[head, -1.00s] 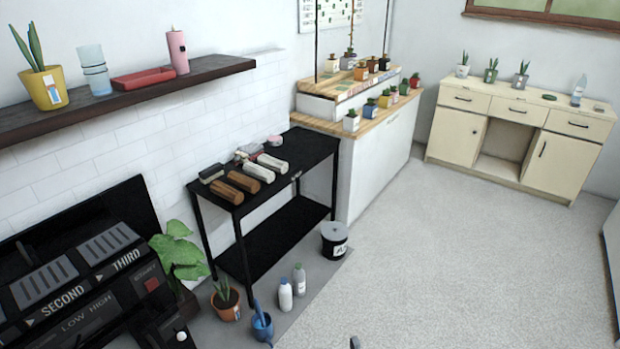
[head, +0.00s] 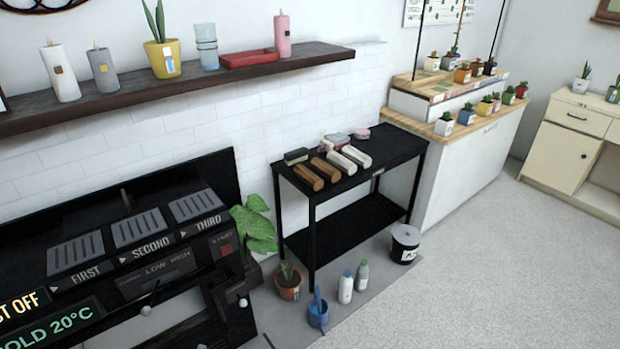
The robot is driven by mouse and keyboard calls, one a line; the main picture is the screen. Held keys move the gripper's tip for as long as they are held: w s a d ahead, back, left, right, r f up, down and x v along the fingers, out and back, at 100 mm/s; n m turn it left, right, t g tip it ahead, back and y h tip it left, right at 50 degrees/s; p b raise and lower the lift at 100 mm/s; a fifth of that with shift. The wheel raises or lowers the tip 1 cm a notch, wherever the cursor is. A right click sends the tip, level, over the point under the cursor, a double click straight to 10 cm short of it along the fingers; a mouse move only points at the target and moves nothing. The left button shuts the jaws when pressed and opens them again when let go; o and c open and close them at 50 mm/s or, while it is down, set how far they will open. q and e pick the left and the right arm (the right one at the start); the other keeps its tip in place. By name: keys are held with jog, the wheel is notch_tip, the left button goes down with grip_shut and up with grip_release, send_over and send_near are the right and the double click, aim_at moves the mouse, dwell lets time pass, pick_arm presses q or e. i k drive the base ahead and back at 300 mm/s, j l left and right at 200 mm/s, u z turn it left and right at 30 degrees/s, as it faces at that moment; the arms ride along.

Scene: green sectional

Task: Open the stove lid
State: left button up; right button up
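The black stove (head: 130,240) stands at the lower left of the head view, against the white tiled wall. Its front shows panels labelled FIRST, SECOND and THIRD, a LOW HIGH panel, a START button and a display reading COLD 20°C. A black upright panel rises behind it. I cannot tell which part is the lid or whether it is open. Neither of my grippers is clearly in view.
A black two-tier table (head: 350,180) with wooden and white blocks stands right of the stove. A shelf (head: 180,85) hangs above. Open floor lies at right.

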aim_at(79, 223)
jog(key=u, duration=1.4)
